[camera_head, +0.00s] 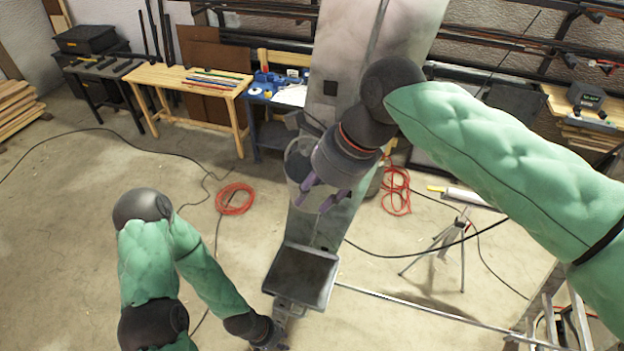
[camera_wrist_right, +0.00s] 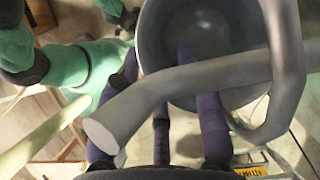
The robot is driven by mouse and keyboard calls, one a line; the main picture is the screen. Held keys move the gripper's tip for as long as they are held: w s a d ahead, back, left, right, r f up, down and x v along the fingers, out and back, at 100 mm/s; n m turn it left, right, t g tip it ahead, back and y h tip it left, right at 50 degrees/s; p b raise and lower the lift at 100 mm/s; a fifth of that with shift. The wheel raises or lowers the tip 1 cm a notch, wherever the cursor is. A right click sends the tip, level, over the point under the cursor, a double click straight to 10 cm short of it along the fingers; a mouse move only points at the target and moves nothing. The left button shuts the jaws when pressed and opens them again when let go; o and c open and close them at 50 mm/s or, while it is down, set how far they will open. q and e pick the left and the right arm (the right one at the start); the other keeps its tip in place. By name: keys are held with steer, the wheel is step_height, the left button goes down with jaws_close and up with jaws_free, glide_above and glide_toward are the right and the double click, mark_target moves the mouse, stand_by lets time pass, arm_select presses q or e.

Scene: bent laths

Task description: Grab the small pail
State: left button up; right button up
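The small pail (camera_head: 296,168) is grey and stands in the middle of the head view, partly hidden behind my right gripper (camera_head: 322,194). In the right wrist view the pail (camera_wrist_right: 205,35) shows its round, dark, empty-looking inside at the top. A thick grey bar with a cut pale end crosses in front of it; I cannot tell if it is the pail's handle. My right gripper's purple fingers are spread apart at the pail, one reaching across its opening; I see no firm grip. My left gripper (camera_head: 268,336) is low at the bottom edge, mostly cut off.
A dark square tray-like plate (camera_head: 302,276) lies below the pail. A wooden bench (camera_head: 180,78) with tools stands at the back left. Orange cable coils (camera_head: 235,199) and a tripod (camera_head: 447,245) are on the floor. Open floor lies at the left.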

steer(key=shift+a+f, duration=0.1)
steer(key=shift+f, duration=0.1)
steer(key=c, duration=0.4)
jaws_close()
